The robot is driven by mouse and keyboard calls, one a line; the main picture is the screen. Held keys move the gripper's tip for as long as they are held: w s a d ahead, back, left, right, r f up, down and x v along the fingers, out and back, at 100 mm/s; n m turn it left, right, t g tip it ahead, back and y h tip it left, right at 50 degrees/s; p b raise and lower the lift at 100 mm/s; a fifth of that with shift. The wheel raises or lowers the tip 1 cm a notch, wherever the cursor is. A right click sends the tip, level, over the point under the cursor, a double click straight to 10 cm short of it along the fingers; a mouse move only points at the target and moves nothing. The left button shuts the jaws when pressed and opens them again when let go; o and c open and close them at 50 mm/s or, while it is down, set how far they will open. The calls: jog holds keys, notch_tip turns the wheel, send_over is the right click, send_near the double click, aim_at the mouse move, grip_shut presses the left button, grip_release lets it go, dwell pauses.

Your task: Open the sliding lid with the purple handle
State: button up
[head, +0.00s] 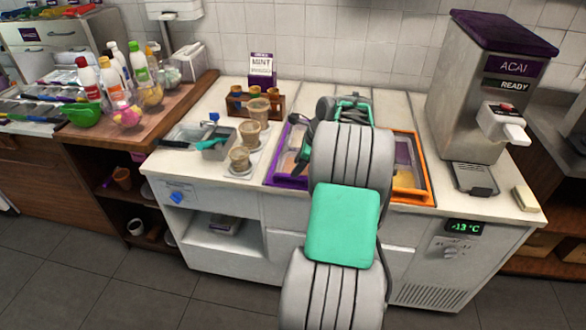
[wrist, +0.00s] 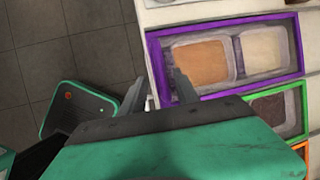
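The lid with the purple frame (head: 284,182) is on the left of the freezer counter's top in the head view, partly hidden by my arm. In the wrist view the purple frame (wrist: 152,62) surrounds an orange-brown tub (wrist: 200,62) and a cream tub (wrist: 262,52). A separate handle cannot be made out, and I cannot tell how far the lid is slid. My gripper (wrist: 158,84) is open, its fingers apart with no object seen between them. One fingertip overlaps the purple frame's edge in the picture; contact cannot be told.
An orange-framed lid (head: 425,185) lies to the right. The açai machine (head: 475,100) stands on the right.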

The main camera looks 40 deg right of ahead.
jog(key=x, duration=0.4)
jog(key=shift+w+f, duration=0.2)
jog(key=shift+f, duration=0.15)
jog(key=shift+c, duration=0.4)
grip_shut()
dwell(0.6)
